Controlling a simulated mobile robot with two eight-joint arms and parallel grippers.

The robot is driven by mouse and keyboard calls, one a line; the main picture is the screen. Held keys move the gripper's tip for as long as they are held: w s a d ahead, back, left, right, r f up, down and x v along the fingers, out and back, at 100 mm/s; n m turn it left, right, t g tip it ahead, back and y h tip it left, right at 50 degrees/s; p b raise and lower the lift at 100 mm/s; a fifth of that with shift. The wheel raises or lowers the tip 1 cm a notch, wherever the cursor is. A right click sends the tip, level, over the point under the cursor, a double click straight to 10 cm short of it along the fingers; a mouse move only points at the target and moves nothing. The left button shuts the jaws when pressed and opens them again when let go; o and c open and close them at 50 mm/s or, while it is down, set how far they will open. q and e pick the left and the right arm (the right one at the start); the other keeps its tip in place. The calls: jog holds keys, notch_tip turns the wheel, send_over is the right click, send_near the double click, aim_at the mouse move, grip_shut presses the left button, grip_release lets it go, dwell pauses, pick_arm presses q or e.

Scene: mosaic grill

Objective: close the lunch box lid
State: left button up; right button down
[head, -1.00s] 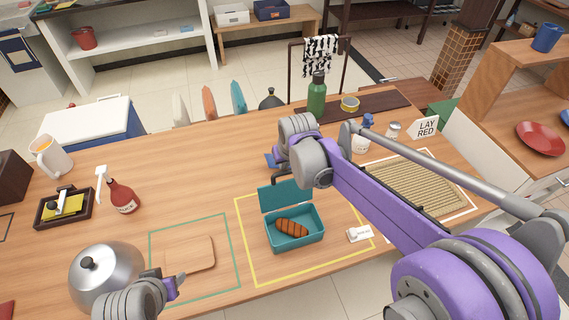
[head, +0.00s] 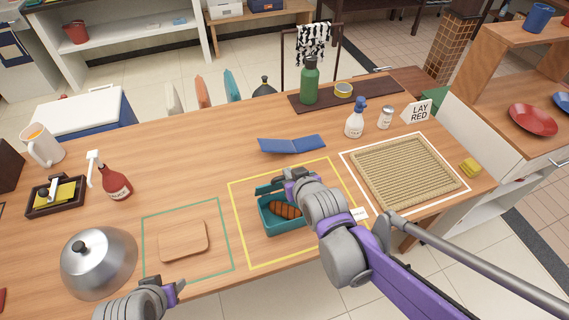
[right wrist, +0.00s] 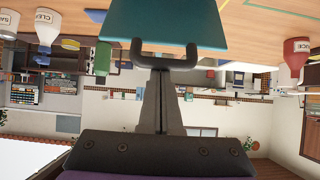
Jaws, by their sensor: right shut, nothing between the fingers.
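The teal lunch box (head: 270,222) stands open inside the yellow outline, with a brown grilled piece (head: 285,211) in it. Its lid (head: 263,189) is raised at the back edge and mostly hidden by my right arm. The lid (right wrist: 165,20) also fills the top middle of the right wrist view. My right gripper (head: 284,180) is at the lid, above the back of the box. In the right wrist view its fingers (right wrist: 164,55) are shut, empty and overlap the lid's edge; contact is unclear. My left gripper (head: 178,288) is at the front left, apart from the box; its jaw state is unclear.
A blue folded stand (head: 291,146) lies behind the box. A wooden board (head: 183,241) in a green outline and a silver dome (head: 98,262) are to the left. A woven mat (head: 405,172) and a white card (head: 359,214) are to the right.

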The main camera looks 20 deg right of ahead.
jog(key=s+f+t+b, duration=0.2)
jog(key=s+f+b, duration=0.1)
jog(key=b, duration=0.3)
jog(key=s+f+t+b, duration=0.3)
jog(key=s+f+b, duration=0.1)
jog(key=f+b, duration=0.2)
jog(key=s+f+t+b, duration=0.3)
jog(key=f+b, duration=0.1)
jog(key=b, duration=0.3)
jog(key=shift+s+d+f+b, duration=0.2)
jog(key=shift+s+f+b, duration=0.05)
jog(key=shift+s+b, duration=0.15)
jog(key=shift+f+t+b, duration=0.65)
jog(key=shift+t+b, duration=0.05)
jog(key=shift+b, duration=0.2)
jog(key=shift+s+f+b, duration=0.2)
jog(key=shift+f+b, duration=0.05)
jog(key=shift+b, duration=0.15)
pick_arm(q)
jog(key=s+f+g, duration=0.1)
jog(key=s+f, duration=0.2)
jog(key=f, duration=2.3)
jog(key=shift+s+f, duration=0.15)
jog(key=shift+f, duration=0.1)
